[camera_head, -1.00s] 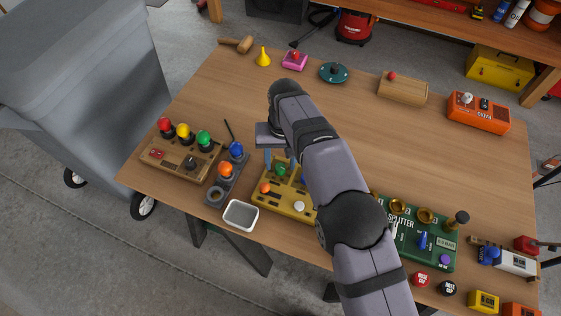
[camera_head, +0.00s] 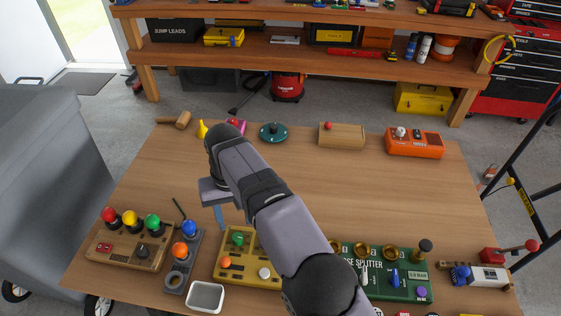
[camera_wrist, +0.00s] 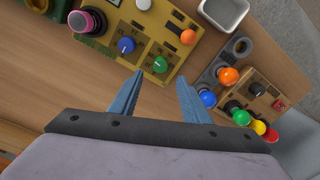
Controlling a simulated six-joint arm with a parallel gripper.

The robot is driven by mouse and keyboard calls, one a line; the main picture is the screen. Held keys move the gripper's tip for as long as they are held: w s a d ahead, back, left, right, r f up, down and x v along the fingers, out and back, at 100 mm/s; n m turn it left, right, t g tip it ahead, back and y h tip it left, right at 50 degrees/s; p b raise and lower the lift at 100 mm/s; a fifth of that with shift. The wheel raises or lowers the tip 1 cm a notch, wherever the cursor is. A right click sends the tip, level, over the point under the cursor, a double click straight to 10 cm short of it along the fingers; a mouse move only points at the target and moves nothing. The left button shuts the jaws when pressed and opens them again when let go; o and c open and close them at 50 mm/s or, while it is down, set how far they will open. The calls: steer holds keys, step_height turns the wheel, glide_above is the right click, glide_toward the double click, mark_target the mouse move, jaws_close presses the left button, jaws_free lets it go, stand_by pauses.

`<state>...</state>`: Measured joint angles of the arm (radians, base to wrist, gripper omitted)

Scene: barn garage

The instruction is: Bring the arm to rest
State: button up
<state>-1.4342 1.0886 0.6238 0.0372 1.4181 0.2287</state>
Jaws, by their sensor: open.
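My gripper (camera_head: 219,214) is above the wooden table (camera_head: 330,195), behind the yellow control box (camera_head: 259,283). In the wrist view its two blue fingers (camera_wrist: 158,98) stand apart with nothing between them. The yellow box also shows in the wrist view (camera_wrist: 180,53), ahead of the fingertips, with green and blue knobs and an orange knob. My arm reaches in from the front and covers part of that box and of the green splitter board (camera_head: 410,291).
At left stand a wooden box (camera_head: 103,252) with coloured knobs, a grey panel (camera_head: 190,258) and a white tray (camera_head: 206,296). A teal disc (camera_head: 273,132), a wooden block (camera_head: 342,137) and an orange box (camera_head: 414,147) line the back. The table's middle right is clear.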

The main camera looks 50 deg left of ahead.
steer(key=w+d+r+m, duration=0.2)
steer(key=w+d, duration=0.6)
steer(key=w, duration=0.3)
steer(key=w+d+r+m, duration=0.1)
steer(key=w+d+m, duration=0.2)
steer(key=w+d, duration=0.75)
steer(key=w+d+m, duration=0.2)
steer(key=w+d, duration=0.3)
steer(key=d, duration=0.3)
steer(key=s+d+m, duration=0.1)
steer(key=d+m, duration=0.2)
steer(key=d, duration=1.6)
steer(key=s+d+f+m, duration=0.3)
steer(key=s+d, duration=0.7)
steer(key=d, duration=0.3)
steer(key=shift+s+f+m, duration=0.25)
steer(key=shift+s+m, duration=0.05)
steer(key=shift+m, duration=0.1)
steer(key=shift+a, duration=0.1)
